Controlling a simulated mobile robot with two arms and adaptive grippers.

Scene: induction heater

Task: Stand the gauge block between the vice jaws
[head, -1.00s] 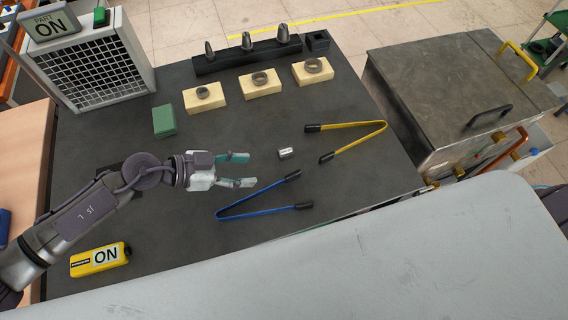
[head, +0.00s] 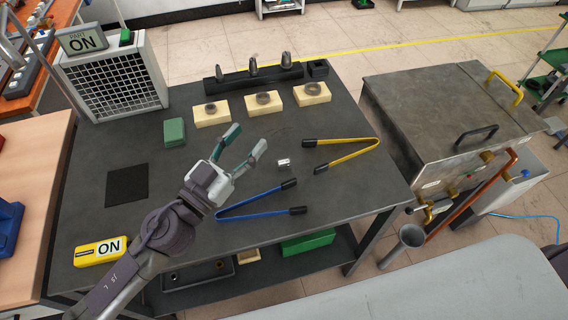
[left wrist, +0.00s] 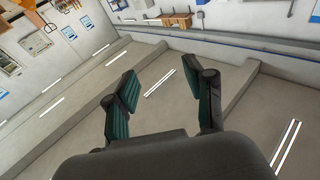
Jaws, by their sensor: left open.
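A small shiny silver block (head: 283,163), which may be the gauge block, lies on the dark workbench (head: 185,210) between the yellow and blue tongs. I cannot make out a vice with jaws in these views. My left gripper (head: 246,142) is open and empty, its teal-padded fingers spread above the bench, left of the silver block and apart from it. My right gripper is not in view.
Yellow tongs (head: 350,153) and blue tongs (head: 248,205) lie near the block. Behind are rings on wooden blocks (head: 212,118) and a dark rack with metal cones (head: 225,88). A green box (head: 174,132) and black mat (head: 127,185) lie left. A metal-lidded machine (head: 425,100) stands right.

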